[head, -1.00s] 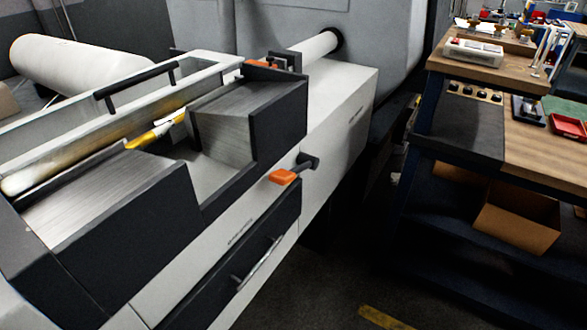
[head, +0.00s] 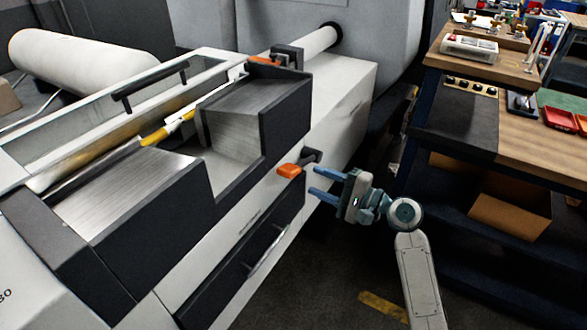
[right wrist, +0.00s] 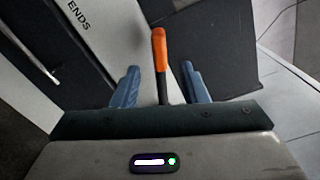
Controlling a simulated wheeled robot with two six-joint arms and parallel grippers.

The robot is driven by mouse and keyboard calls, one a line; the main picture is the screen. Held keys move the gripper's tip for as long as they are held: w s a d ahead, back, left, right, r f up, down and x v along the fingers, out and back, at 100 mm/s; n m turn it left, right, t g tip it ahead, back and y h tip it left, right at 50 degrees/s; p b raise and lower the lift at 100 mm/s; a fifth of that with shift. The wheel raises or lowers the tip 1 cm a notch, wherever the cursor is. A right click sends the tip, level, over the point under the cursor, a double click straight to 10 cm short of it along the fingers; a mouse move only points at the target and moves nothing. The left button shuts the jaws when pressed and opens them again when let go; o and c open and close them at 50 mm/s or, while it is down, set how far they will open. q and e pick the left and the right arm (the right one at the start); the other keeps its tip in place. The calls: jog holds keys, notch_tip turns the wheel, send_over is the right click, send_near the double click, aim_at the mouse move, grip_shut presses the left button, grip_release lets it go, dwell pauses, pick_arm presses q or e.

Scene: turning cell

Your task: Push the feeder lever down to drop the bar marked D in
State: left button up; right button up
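The feeder lever (head: 289,171) has an orange handle on a dark mount on the machine's front side. In the right wrist view the lever (right wrist: 159,50) points away, with its dark stem between my finger lines. My right gripper (head: 315,182) is open and empty, its two blue fingers just right of the handle, apart from it in the head view. It also shows in the right wrist view (right wrist: 160,70). A bar with a yellow band (head: 155,137) lies in the feeder channel; no letter D is legible. My left gripper is not in view.
The feeder's dark block (head: 240,120) and a drawer with a metal handle (head: 266,250) are by the lever. A wooden-topped bench (head: 545,150) with trays stands at right, a cardboard box (head: 510,210) on its lower shelf. Open floor lies between machine and bench.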

aim_at(297, 173)
jog(key=p+x, duration=0.2)
jog(key=x, duration=0.5)
jog(key=shift+w+a+r, duration=0.1)
jog(key=shift+w+a, duration=0.05)
jog(key=shift+a, duration=0.05)
jog(key=shift+w+a, duration=0.3)
jog(key=shift+a, duration=0.15)
grip_shut()
